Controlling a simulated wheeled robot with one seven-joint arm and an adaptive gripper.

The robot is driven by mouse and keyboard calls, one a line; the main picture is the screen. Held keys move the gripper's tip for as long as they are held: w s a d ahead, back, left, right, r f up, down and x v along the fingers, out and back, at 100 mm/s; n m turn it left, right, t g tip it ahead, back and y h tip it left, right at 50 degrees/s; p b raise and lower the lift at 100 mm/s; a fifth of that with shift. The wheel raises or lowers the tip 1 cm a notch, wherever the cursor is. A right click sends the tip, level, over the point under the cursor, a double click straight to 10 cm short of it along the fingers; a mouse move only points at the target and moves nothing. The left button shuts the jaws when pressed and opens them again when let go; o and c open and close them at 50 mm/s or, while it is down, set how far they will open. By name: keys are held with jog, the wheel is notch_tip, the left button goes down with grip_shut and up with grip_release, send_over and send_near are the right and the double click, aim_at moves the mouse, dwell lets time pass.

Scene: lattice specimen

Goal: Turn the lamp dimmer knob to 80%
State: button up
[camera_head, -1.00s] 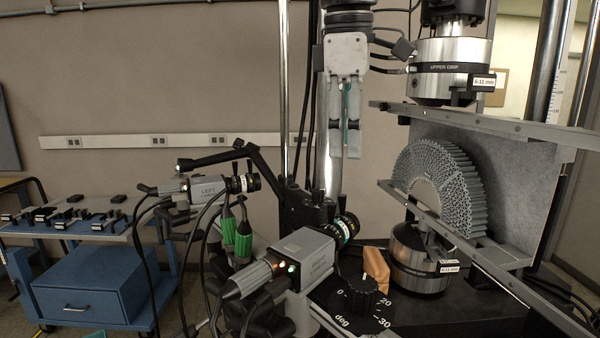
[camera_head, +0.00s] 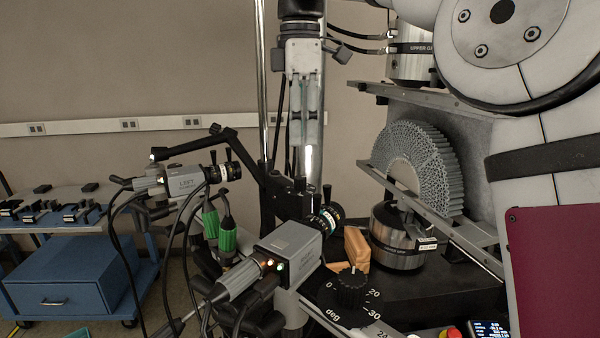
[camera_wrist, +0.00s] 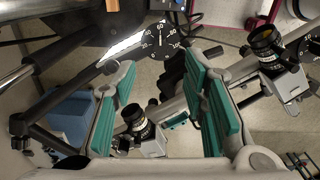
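In the wrist view a black dial (camera_wrist: 159,42) with a percent scale, 60 at its top and 80 and 100 on its right side, lies beyond my fingertips. A pale mark on it appears to point up near 60; this is small and unsure. My gripper (camera_wrist: 160,80) has its two teal-padded fingers wide apart, with nothing between them, and the dial shows apart from them. In the head view my gripper (camera_head: 306,120) hangs fingers down behind the cameras. The percent dial cannot be made out there. A bright lamp strip (camera_wrist: 122,45) glows left of the dial.
Another black knob (camera_head: 351,286), marked in degrees, stands by an orange-brown block (camera_head: 356,247). The LEFT camera (camera_head: 188,181) and a second camera (camera_head: 290,250) crowd the front with cables. The arched lattice specimen (camera_head: 413,160) sits between grips at right. A blue cart (camera_head: 70,292) stands left.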

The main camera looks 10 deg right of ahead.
aim_at(301, 177)
notch_tip(301, 177, down, 9)
jog(key=shift+r, duration=0.1)
dwell(0.3)
grip_shut()
